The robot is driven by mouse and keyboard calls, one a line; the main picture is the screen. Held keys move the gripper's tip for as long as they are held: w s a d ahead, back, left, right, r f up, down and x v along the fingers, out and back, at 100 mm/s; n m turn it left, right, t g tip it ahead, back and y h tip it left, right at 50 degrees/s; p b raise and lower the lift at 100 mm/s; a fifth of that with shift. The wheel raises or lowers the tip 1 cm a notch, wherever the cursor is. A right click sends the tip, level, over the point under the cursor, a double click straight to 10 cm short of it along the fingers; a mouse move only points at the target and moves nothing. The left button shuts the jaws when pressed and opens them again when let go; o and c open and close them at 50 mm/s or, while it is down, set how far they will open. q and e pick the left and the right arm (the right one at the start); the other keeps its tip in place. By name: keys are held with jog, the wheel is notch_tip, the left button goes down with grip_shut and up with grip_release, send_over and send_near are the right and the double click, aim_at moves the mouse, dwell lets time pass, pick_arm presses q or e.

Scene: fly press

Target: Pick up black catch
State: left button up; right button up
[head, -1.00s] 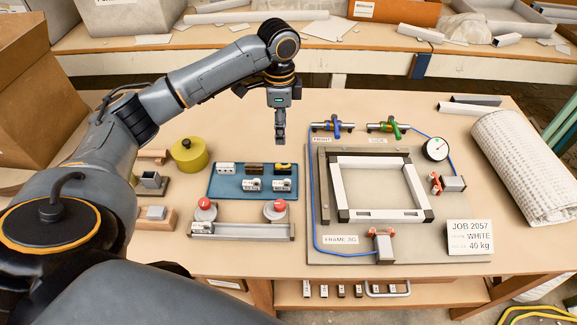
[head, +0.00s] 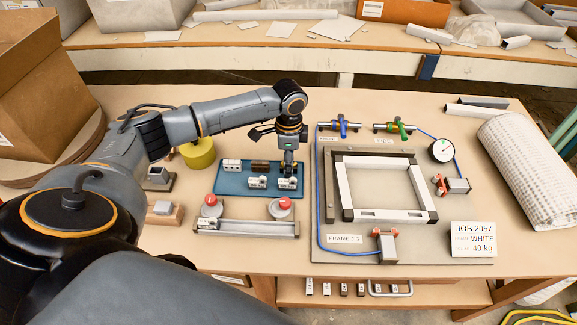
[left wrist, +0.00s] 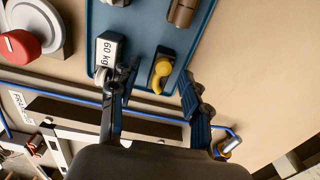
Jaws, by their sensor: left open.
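The black catch (left wrist: 156,66) with a yellow lever lies on the blue tray (head: 232,188). In the left wrist view it sits between the two spread fingers of my left gripper (left wrist: 157,80). No finger clearly grips it. In the head view my left gripper (head: 289,168) points down over the tray's right end and hides most of the catch. A white block marked 60 kg (left wrist: 110,48) is close beside one finger. A brown catch (left wrist: 183,12) lies on the other side of the black one. My right gripper is not in view.
A white catch (head: 232,166) and white 60 kg catches (head: 257,182) share the tray. The grey frame fixture (head: 329,190) with a blue hose is close to the right.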

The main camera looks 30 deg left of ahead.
pick_arm(q)
jog(key=shift+f, duration=0.2)
grip_shut()
jog(key=shift+r, duration=0.2)
